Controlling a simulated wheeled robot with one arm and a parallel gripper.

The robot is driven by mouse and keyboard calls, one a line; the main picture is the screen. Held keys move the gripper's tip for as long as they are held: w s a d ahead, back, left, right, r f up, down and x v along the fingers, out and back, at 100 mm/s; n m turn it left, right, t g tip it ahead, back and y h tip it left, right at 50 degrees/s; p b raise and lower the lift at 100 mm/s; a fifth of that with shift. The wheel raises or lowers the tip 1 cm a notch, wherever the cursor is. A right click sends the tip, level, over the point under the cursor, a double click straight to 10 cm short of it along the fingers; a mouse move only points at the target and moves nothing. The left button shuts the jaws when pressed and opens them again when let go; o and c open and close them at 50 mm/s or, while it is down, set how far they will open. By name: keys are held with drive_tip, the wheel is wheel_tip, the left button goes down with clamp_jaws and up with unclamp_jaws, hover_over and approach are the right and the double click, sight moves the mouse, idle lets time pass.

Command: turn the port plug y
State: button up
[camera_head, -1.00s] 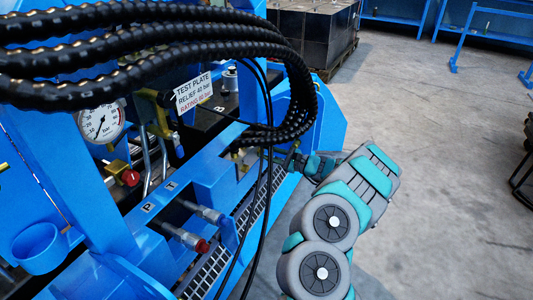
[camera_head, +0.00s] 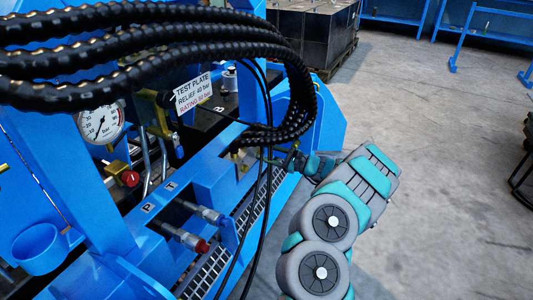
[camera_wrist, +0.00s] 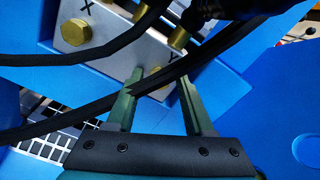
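The grey port block (camera_wrist: 112,52) has brass plugs and the letters X and Y in the wrist view. A hex-headed brass plug (camera_wrist: 76,32) sits by the X. Plug y (camera_wrist: 159,93) shows as a little brass below the Y, mostly hidden by a black hose. My gripper (camera_wrist: 162,74) has its two green fingers apart, one on each side of that brass. I cannot tell whether they touch it. In the head view my arm reaches in from the right, and the fingertips are hidden by hoses near the brass fittings (camera_head: 240,155).
A black hose (camera_wrist: 80,118) crosses the finger area, and another (camera_wrist: 75,57) runs above it. Thick ribbed hoses (camera_head: 200,52) arch over the blue rig (camera_head: 215,165). A pressure gauge (camera_head: 101,124) and red-tipped couplings (camera_head: 190,239) are at left. Concrete floor (camera_head: 440,200) is clear at right.

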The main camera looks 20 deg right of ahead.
drive_tip(key=shift+o, duration=0.4)
drive_tip(key=v, duration=0.7)
drive_tip(key=shift+s+d, duration=0.2)
drive_tip(key=shift+s, duration=0.1)
